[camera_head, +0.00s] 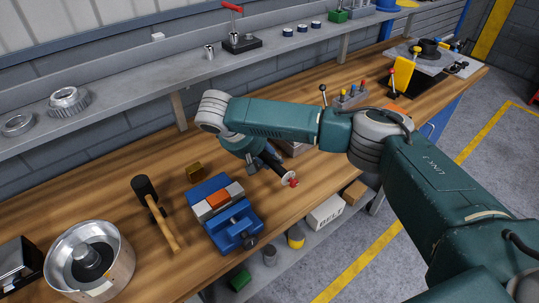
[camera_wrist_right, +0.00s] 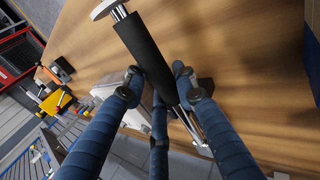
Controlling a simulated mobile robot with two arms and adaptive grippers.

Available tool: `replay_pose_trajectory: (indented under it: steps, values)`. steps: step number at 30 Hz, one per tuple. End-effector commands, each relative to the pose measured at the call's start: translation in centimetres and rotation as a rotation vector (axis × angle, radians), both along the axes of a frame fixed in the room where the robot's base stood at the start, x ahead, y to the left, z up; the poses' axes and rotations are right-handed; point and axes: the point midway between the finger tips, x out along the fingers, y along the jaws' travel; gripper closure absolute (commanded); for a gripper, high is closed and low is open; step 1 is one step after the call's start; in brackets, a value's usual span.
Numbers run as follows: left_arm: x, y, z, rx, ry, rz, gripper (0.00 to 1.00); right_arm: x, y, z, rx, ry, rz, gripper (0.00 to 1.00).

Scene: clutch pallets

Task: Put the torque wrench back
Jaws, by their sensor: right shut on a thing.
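The torque wrench shows as a dark handle with a red end (camera_head: 287,175) in the head view, sticking out of my right gripper (camera_head: 262,163) above the workbench. In the right wrist view the black handle (camera_wrist_right: 146,52) lies tilted between the fingers of my right gripper (camera_wrist_right: 162,86). A pale round end shows at its top and a silver shaft runs down to the right. The gripper is shut on it. My right arm hides part of the bench behind it. My left gripper is not in view.
A screwdriver rack (camera_head: 350,98) stands behind my arm. A grey shelf (camera_head: 135,82) runs along the wall.

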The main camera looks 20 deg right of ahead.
Motion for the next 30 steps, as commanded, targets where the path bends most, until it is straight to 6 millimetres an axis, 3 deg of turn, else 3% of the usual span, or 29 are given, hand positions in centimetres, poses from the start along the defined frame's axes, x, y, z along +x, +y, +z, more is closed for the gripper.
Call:
replay_pose_trajectory:
  steps: [1, 2, 4, 16, 26, 30]
  values:
    - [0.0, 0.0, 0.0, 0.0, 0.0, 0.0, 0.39, 0.2, 0.0, 0.2, 0.001, -0.005, 0.0, 1.0]
    - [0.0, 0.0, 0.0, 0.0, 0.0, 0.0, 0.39, 0.0, 0.0, 0.0, 0.0, -0.001, 0.001, 0.67]
    - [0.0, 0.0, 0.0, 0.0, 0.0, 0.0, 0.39, 0.0, 0.0, 0.0, 0.0, -0.001, 0.001, 0.53]
    - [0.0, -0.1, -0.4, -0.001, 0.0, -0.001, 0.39, 0.1, 0.0, 0.8, 0.001, -0.003, 0.0, 0.53]
    - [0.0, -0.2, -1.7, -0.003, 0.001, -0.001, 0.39, -1.2, 3.2, 6.3, 0.003, -0.003, 0.003, 0.53]
    - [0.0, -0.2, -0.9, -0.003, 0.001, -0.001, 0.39, -1.7, 4.5, 9.3, -0.001, -0.005, 0.003, 0.53]
